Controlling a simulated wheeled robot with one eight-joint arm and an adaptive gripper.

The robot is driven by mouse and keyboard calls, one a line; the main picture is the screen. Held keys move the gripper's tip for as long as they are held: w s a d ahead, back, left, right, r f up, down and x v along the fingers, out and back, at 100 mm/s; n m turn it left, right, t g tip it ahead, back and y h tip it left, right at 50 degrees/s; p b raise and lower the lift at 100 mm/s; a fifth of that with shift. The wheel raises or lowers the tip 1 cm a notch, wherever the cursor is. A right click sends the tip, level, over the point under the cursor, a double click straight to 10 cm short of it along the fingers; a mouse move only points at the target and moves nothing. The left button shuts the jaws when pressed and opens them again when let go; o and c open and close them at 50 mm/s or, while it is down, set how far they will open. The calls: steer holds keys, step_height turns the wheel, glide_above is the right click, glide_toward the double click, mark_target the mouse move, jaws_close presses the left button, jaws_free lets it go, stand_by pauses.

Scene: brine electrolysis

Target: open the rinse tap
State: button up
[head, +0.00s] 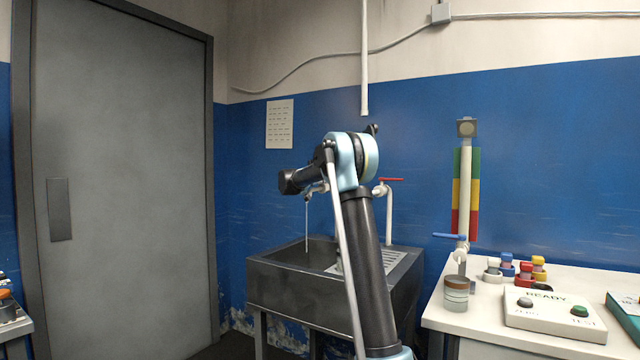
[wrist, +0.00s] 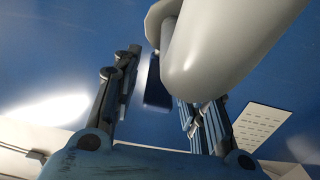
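The rinse tap stands over the sink in the head view, with a white upright pipe (head: 389,218) and a red lever (head: 391,180) at its top right. Its spout (head: 316,189) shows left of my arm, and a thin pale line runs down from it into the basin. My arm hides the middle of the tap. My gripper (wrist: 160,85) has its fingers apart in the wrist view. A smooth white rounded pipe part (wrist: 200,60) lies very close, in front of and partly between the fingers. I cannot tell whether they touch. The head view hides the fingers.
The grey metal sink (head: 275,287) stands against the blue wall. A white bench (head: 458,318) at right holds a control box (head: 553,315), a jar (head: 456,294) and several coloured-topped pieces. A white pipe (head: 364,60) hangs above. A door is at left.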

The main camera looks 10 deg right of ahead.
steer(key=shift+s, duration=0.1)
steer(key=v, duration=1.1)
steer(key=shift+s+a, duration=0.2)
steer(key=shift+a, duration=0.2)
steer(key=shift+f, duration=0.1)
